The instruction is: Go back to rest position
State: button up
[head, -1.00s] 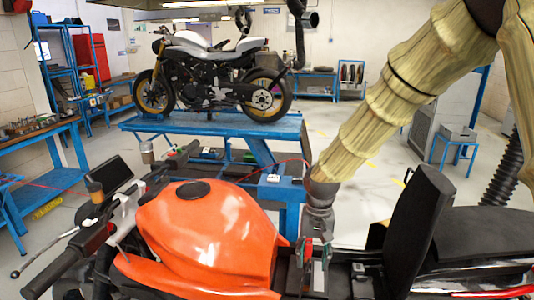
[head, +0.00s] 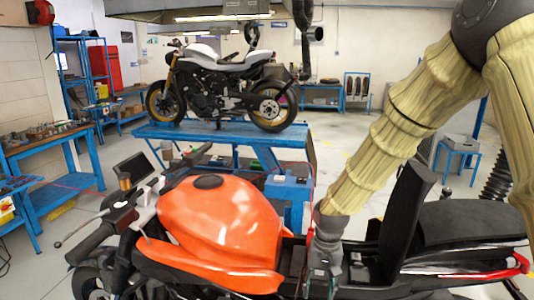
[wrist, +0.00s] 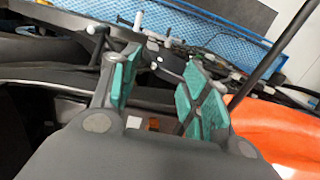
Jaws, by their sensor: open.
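My gripper (head: 318,284) hangs at the lower end of my arm, over the opening between the orange tank (head: 220,225) and the raised black seat (head: 408,215) of the near motorcycle. In the wrist view my gripper (wrist: 160,95) is open, its two teal finger pads apart with nothing between them. The open bay under the raised seat (wrist: 150,122) shows below and between the fingers. The orange tank (wrist: 285,140) is at the right of the wrist view. The fingertips are small and partly unclear in the head view.
A blue lift table (head: 215,140) carries a white and black motorcycle (head: 220,88) behind. A blue workbench (head: 55,160) with tools stands at left. The handlebar (head: 95,235) juts out at front left. A small blue stool (head: 458,150) stands at right.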

jog(key=s+d+f+b, duration=0.1)
jog(key=s+f, duration=0.3)
jog(key=f, duration=0.5)
jog(key=s+f+b, duration=0.1)
jog(key=s+f, duration=0.3)
jog(key=f, duration=0.4)
jog(key=s+d+f+n+b, duration=0.1)
jog(key=s+d+f, duration=0.3)
jog(key=s+f, duration=0.7)
jog(key=s+d+f+b, duration=0.4)
jog(key=s+f, duration=0.7)
jog(key=s, duration=0.5)
jog(key=shift+f+n+t+h, duration=0.15)
jog(key=shift+n+t+h, duration=0.15)
jog(key=shift+n+t, duration=0.1)
jog(key=shift+c, duration=0.4)
